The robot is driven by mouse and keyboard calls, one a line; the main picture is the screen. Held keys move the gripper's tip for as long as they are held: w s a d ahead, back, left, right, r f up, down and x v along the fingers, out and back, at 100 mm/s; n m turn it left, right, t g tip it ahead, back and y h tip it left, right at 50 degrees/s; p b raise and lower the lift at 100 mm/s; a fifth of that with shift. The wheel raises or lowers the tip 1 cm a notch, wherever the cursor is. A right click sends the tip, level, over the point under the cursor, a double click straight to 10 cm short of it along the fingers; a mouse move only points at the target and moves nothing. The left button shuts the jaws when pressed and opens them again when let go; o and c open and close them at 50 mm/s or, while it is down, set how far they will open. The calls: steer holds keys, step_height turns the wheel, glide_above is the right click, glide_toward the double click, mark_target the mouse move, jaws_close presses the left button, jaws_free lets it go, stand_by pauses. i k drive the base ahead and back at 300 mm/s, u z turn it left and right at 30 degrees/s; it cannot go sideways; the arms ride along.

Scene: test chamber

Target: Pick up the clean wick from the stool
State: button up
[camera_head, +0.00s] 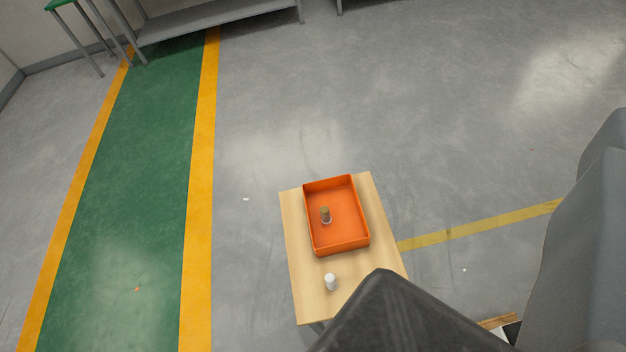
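A small white cylinder (331,282), which looks like the clean wick, stands upright on the bare front part of the light wooden stool top (295,235). An orange tray (345,245) sits behind it on the same top. A second small cylinder (325,214), brown above and pale below, stands inside the tray, toward its left side. The dark block of my gripper (400,318) shows at the bottom, in front of the stool's near right corner. It appears apart from the white cylinder. Its fingertips cannot be made out.
A green floor lane (130,210) with yellow borders runs along the left. A grey shelf or bench (215,15) and a green-topped stool (60,4) stand at the back left. The grey floor around the wooden stool is mostly clear. A thin yellow line (480,225) crosses it at right.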

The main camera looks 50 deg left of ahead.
mark_target(331, 283)
steer(key=k, duration=0.65)
steer(key=u, duration=0.65)
steer(key=k, duration=1.25)
steer(key=z, duration=0.65)
steer(key=i, duration=1.65)
steer(key=u, duration=0.5)
